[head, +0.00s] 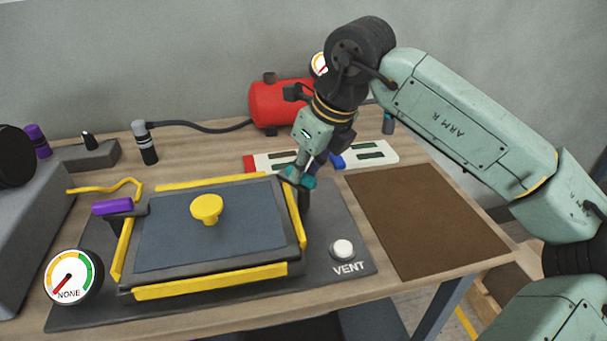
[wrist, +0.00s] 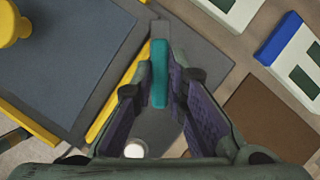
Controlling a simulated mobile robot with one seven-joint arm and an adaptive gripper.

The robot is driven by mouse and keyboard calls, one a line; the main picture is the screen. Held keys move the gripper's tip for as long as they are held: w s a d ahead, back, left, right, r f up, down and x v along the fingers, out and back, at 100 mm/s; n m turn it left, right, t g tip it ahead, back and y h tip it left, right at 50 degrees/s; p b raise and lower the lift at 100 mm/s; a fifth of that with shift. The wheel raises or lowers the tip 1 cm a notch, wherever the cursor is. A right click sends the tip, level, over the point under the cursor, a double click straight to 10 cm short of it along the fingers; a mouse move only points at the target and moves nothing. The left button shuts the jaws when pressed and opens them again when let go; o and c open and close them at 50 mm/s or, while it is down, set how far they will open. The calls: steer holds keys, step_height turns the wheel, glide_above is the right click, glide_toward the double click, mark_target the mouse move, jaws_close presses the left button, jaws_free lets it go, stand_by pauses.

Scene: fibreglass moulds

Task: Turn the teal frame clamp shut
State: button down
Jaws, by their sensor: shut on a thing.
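The teal frame clamp (wrist: 159,72) shows as a short teal bar in the wrist view, between the purple-lined fingers of my gripper (wrist: 160,88). In the head view my gripper (head: 299,177) is at the frame's back right corner, shut on the teal clamp (head: 310,182), which is partly hidden by the fingers. The clamp sits on a dark post. The yellow-edged frame (head: 210,281) holds a dark blue-grey panel (head: 165,238) with a yellow knob (head: 207,208) on top. A purple clamp (head: 112,207) is at the frame's left side.
A round gauge (head: 72,277) reading NONE stands front left. A white VENT button (head: 343,249) is right of the frame. A brown mat (head: 430,220) lies bare at the right. A red tank (head: 278,105) and a white tray (head: 372,154) with dark slots are behind.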

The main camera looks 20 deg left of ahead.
steer(key=n+g, duration=0.2)
steer(key=n, duration=0.3)
steer(key=shift+n, duration=0.3)
steer(key=n+g, duration=0.2)
steer(key=n, duration=0.2)
steer(key=shift+n+p, duration=0.3)
steer(key=shift+n, duration=0.1)
steer(key=shift+h, duration=0.3)
steer(key=c, duration=1.6)
jaws_free()
steer(key=v, duration=1.2)
steer(key=shift+d, duration=0.1)
